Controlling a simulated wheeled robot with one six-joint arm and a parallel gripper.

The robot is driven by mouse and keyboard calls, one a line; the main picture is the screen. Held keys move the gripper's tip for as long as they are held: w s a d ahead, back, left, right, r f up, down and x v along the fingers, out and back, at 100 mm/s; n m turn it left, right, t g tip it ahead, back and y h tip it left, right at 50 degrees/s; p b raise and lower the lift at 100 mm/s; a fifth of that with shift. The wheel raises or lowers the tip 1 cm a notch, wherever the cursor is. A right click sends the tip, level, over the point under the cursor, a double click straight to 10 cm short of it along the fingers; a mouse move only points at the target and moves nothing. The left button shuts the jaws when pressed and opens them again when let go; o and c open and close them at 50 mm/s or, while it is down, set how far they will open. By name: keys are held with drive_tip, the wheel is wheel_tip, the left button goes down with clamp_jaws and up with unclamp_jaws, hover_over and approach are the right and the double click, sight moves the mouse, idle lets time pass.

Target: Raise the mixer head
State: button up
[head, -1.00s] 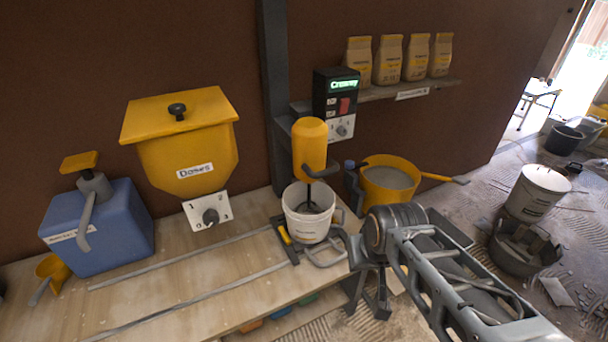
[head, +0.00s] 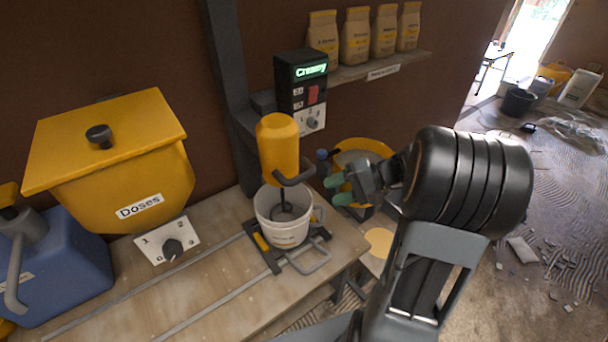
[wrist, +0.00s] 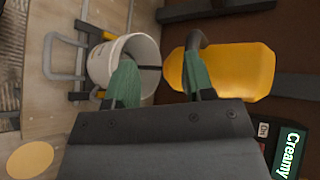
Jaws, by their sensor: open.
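The mixer head (head: 278,148) is a yellow rounded housing on the dark post, with a dark curved handle (head: 296,178) at its lower front. Its whisk shaft reaches down into a white bucket (head: 284,228), so the head is lowered. My gripper (head: 338,189) is open and empty, right of the handle and apart from it, green fingers pointing left. In the wrist view the yellow head (wrist: 240,72) lies right, the handle (wrist: 194,42) shows just beyond one fingertip, and the bucket (wrist: 108,62) lies behind the other finger.
A control box (head: 302,85) reading "Creamy" is above the head. A yellow tub (head: 372,148) stands behind my gripper. The yellow "Doses" hopper (head: 150,180) is left. A shelf (head: 385,70) holds several bags.

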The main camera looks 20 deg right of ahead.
sight(309, 177)
drive_tip(key=w+d+m+t+y, duration=0.1)
drive_tip(key=w+d+t+y, duration=0.15)
drive_tip(key=d+t, duration=0.2)
drive_tip(key=shift+g, duration=0.25)
drive_tip(key=p+x, duration=0.1)
drive_tip(key=x, duration=0.3)
drive_tip(key=p+x, duration=0.1)
drive_tip(key=x, duration=0.7)
drive_tip(key=shift+w+d+p, duration=0.15)
drive_tip(key=shift+w+p, duration=0.2)
drive_tip(key=shift+p, duration=0.05)
clamp_jaws()
